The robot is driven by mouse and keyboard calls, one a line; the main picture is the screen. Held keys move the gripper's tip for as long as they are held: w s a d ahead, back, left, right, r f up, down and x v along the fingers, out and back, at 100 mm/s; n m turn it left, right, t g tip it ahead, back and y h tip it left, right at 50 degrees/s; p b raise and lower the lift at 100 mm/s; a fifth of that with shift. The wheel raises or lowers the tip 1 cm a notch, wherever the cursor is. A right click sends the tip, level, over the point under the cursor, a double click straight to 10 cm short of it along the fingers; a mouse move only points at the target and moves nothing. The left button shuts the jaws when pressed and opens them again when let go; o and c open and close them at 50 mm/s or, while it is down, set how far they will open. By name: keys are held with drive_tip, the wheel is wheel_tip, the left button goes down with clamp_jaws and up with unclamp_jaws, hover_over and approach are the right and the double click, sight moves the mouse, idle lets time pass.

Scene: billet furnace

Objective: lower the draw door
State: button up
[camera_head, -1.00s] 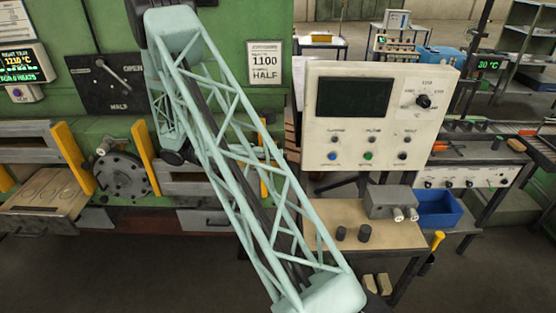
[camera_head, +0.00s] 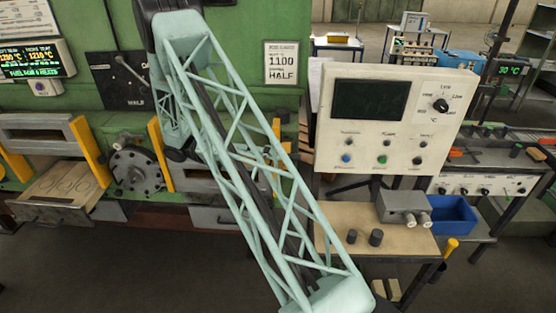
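Two grey furnace doors show low on the green furnace front in the head view, and I cannot tell by any label which is the draw door. The left door (camera_head: 35,130) sits between yellow guides above a tray (camera_head: 62,187) with ring marks. The right door (camera_head: 203,178) is between a yellow guide (camera_head: 160,156) and another (camera_head: 277,150), largely hidden behind my lattice arm. A round grey hub with a crank (camera_head: 135,172) is between the doors. My gripper is not distinguishable in the head view; the arm's upper end leaves at the top edge.
A black lever panel marked OPEN and HALF (camera_head: 122,80) is on the furnace. A notice (camera_head: 281,63) reads 1100 and HALF. A cream control box (camera_head: 395,118) with a dark screen stands right.

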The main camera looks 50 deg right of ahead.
drive_tip(key=a+v, duration=0.1)
drive_tip(key=v, duration=0.7)
drive_tip(key=shift+s+a, duration=0.2)
drive_tip(key=shift+s, duration=0.15)
idle(0.9)
drive_tip(key=shift+r, duration=0.1)
idle(0.9)
drive_tip(key=shift+s+a+r+m+t+y+b, duration=1.2)
drive_tip(key=shift+s+a+m+t+b, duration=1.35)
drive_tip(key=shift+s+a, duration=0.8)
drive_tip(key=shift+s+a+r+m+t+y+b, duration=1.2)
drive_tip(key=shift+s+a+m+t+b, duration=0.9)
drive_tip(key=shift+s+a+b, duration=1.25)
drive_tip(key=s+a+f+m+t+y+b, duration=0.1)
drive_tip(key=s+a+f+m+t+b, duration=0.2)
drive_tip(key=s+a+m+t+b, duration=0.1)
drive_tip(key=s+a+f+m+t+y+b, duration=0.2)
drive_tip(key=s+a+m+t+b, duration=0.3)
drive_tip(key=s+a, duration=0.4)
drive_tip(key=shift+a+f+t+b, duration=0.4)
drive_tip(key=shift+a+t+b, duration=0.45)
drive_tip(key=shift+a, duration=0.4)
drive_tip(key=shift+s, duration=0.1)
